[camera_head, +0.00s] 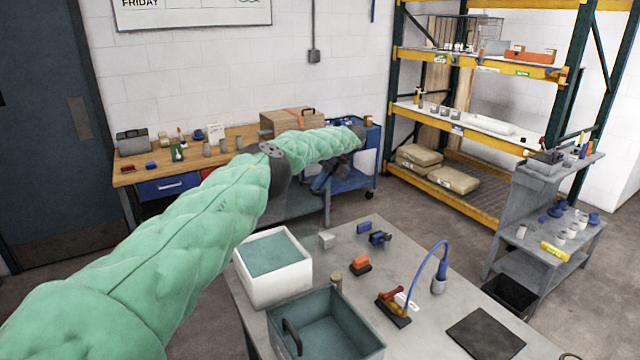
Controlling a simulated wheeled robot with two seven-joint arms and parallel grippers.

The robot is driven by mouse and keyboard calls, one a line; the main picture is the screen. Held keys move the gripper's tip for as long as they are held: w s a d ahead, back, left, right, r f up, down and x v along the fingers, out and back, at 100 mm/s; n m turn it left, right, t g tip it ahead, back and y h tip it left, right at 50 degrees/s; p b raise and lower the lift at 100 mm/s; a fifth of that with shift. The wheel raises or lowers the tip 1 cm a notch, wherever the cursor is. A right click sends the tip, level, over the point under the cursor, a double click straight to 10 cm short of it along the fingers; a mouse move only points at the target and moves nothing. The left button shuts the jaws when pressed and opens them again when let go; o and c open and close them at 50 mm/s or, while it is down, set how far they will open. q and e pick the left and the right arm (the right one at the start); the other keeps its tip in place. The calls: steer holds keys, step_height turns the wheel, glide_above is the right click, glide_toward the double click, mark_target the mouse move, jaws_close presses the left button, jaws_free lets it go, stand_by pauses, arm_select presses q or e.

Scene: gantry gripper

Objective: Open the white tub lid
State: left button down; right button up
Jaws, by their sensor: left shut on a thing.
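The white tub (249,285) stands on the grey table, left of centre. Its top is open and its teal inside shows. A greyish, seemingly see-through panel (303,206), which looks like the raised lid, stands behind the tub's far edge, partly blending with the background. My left arm in its green padded sleeve crosses over from the left and bends at the wrist. My left gripper (319,186) is small and dark beyond the tub, near the panel's upper right, and is shut on it. The exact contact is unclear. My right gripper is not in view.
An open teal bin (358,343) with a dark handle stands in front of the tub. Right of them on the table are small blocks, a red-handled brush (394,310), a blue cable and a dark mat (485,334). A blue cart and wooden bench stand behind.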

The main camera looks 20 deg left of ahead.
arm_select(q)
steer(key=shift+d+f, duration=0.1)
steer(key=shift+f, duration=0.1)
steer(key=c, duration=1.8)
jaws_free()
steer(key=o, duration=0.3)
steer(key=shift+w+f, duration=0.15)
steer(key=shift+w, duration=0.1)
steer(key=shift+o, duration=0.2)
steer(key=shift+w, duration=0.25)
